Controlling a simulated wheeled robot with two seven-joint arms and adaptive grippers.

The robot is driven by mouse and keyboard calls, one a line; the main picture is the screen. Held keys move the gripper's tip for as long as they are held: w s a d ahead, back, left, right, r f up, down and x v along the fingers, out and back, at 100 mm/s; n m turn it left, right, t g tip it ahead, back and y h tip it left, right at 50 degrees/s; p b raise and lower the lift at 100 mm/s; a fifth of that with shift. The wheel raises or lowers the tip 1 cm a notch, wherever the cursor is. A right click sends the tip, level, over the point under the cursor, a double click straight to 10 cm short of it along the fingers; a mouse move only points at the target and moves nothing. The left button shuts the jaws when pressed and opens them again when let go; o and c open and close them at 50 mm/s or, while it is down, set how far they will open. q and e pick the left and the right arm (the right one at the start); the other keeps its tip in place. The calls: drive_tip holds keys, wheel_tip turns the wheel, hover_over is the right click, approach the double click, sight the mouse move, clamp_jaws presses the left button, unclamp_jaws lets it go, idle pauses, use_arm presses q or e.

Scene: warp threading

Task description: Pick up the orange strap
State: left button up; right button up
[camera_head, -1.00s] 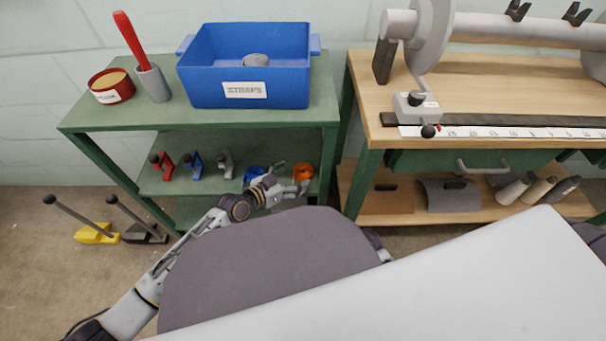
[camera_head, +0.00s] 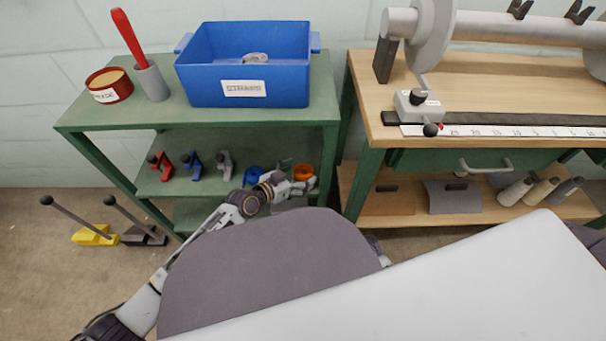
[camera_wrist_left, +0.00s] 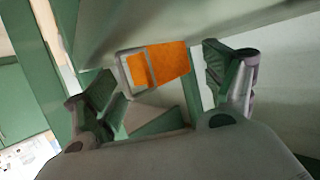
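The orange strap (camera_head: 303,171) lies at the right end of the green rack's middle shelf in the head view. In the left wrist view the orange strap (camera_wrist_left: 172,61) shows as a flat orange band with a pale rectangular buckle frame. My left gripper (camera_head: 306,184) is at the shelf's right end, just in front of the strap. In the wrist view the left gripper's (camera_wrist_left: 155,82) fingers are apart, one on each side of the strap. I cannot tell whether either finger touches it. My right gripper is not in view.
A blue strap (camera_head: 254,175) lies left of the orange one. Red (camera_head: 160,165), blue (camera_head: 192,165) and grey (camera_head: 225,164) handled clamps stand farther left. The green rack (camera_head: 90,119) carries a blue bin (camera_head: 205,88) on top. Its right post and the workbench (camera_head: 365,110) are close by.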

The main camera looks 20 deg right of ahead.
sight(299, 175)
use_arm(q)
drive_tip(key=c, duration=1)
drive_tip(key=shift+c, duration=0.5)
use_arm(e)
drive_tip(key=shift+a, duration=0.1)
use_arm(q)
drive_tip(key=shift+r, duration=0.15)
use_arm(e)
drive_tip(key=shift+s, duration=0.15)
use_arm(q)
drive_tip(key=shift+r+p, duration=0.3)
drive_tip(key=shift+r, duration=0.05)
drive_tip(key=shift+r+p, duration=0.4)
drive_tip(key=shift+r, duration=0.35)
wheel_tip(299, 175, up, 6)
drive_tip(key=p, duration=0.2)
drive_tip(key=shift+f+p, duration=0.1)
drive_tip(key=shift+p, duration=0.3)
drive_tip(key=shift+r+p, duration=0.3)
drive_tip(key=shift+r, duration=0.6)
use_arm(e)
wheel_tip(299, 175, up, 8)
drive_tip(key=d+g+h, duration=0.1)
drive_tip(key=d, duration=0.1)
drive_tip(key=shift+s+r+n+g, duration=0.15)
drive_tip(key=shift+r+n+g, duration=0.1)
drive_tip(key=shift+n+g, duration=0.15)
